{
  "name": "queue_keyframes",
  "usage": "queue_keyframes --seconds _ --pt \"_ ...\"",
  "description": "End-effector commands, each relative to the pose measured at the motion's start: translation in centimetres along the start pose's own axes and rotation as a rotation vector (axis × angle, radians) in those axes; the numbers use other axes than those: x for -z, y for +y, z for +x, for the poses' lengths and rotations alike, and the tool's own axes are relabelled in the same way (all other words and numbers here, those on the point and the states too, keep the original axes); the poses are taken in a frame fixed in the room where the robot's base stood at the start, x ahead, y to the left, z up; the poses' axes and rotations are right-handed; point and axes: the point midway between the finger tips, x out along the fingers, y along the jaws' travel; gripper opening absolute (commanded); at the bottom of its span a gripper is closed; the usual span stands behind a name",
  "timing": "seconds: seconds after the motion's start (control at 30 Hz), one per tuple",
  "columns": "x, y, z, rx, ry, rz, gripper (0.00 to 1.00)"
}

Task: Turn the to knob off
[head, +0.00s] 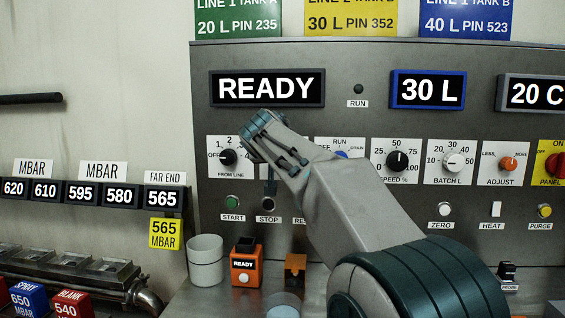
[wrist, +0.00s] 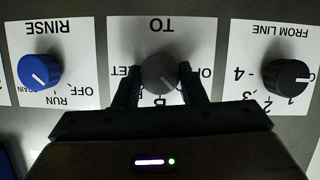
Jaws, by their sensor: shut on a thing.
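The TO knob (wrist: 158,72) is a dark grey round knob on a white plate in the middle of the wrist view, which shows the panel upside down. My gripper (wrist: 160,86) has one finger on each side of the knob and is shut on it. The fingers cover parts of the OFF label on the right and the RET label on the left. A letter B shows below the knob. The knob's pointer direction is hard to tell. In the head view my wrist and arm hide the TO knob.
The black FROM LINE knob (wrist: 286,75) and the blue RINSE knob (wrist: 40,70) sit close on either side. START (head: 232,202) and STOP (head: 268,204) buttons are below. A white cup (head: 205,262) and an orange READY box (head: 244,263) stand on the ledge. READY shows on the display (head: 266,89).

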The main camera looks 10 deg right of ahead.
Motion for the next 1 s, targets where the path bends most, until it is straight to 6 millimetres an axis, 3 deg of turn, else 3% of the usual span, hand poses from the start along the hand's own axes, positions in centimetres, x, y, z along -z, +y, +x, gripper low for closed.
queue_keyframes --seconds 0.6,1.0 --pt "-0.55 -0.42 0.28 -0.216 -0.008 -0.52 0.14" --pt "-0.57 -0.51 0.28 -0.294 -0.008 -0.712 0.14"
